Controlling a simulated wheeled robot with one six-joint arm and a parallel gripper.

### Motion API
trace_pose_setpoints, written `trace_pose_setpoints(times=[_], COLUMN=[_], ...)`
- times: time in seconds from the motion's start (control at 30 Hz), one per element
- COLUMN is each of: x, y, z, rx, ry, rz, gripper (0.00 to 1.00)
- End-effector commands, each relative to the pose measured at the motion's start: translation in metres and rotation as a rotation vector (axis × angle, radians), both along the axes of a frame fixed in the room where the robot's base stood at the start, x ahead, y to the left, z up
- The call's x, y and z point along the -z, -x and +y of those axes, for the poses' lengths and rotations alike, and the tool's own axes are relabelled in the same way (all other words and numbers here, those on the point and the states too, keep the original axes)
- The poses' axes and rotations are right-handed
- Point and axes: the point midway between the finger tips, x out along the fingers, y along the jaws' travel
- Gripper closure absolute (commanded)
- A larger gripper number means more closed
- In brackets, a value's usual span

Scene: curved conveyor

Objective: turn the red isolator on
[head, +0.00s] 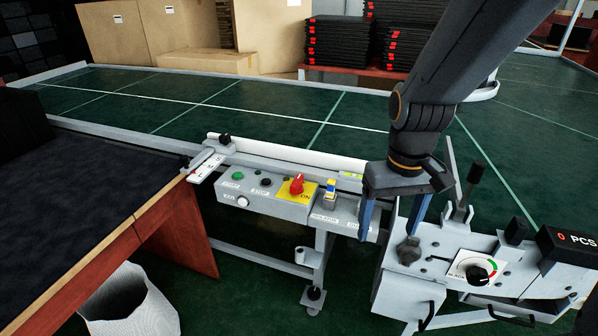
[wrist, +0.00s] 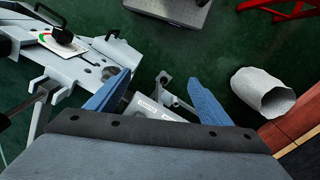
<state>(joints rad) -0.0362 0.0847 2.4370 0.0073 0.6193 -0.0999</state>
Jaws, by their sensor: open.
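The red isolator (head: 297,184) is a red rotary handle on a yellow plate marked "ON", set on the grey control panel (head: 262,198) at the conveyor's side. My gripper (head: 390,225) is open and empty, its blue fingers pointing down to the right of the isolator, apart from it. In the wrist view my gripper (wrist: 158,95) shows its two blue fingers spread wide. A grey labelled part of the panel (wrist: 150,110) lies between them. The isolator is not visible in the wrist view.
A grey machine with a dial (head: 478,272) and levers stands right of the panel. Left are a dark-topped wooden table (head: 80,190) and a white bin (head: 130,305). A yellow-and-blue device (head: 330,190) sits just right of the isolator. Cardboard boxes (head: 110,40) stand behind.

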Motion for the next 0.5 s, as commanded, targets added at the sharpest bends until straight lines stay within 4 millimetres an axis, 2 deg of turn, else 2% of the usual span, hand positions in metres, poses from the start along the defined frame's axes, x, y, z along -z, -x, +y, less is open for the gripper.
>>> trace_pose_setpoints(times=[0.1,0.3,0.4,0.5], x=[-0.009,-0.010,-0.004,0.003], y=[-0.060,-0.160,-0.203,-0.236], z=[0.022,0.073,0.104,0.133], rx=[-0.177,-0.519,-0.686,-0.834], ry=[0.000,0.002,0.002,0.002], rz=[0.000,0.003,0.003,0.003], gripper=[0.27,0.27,0.27,0.27])
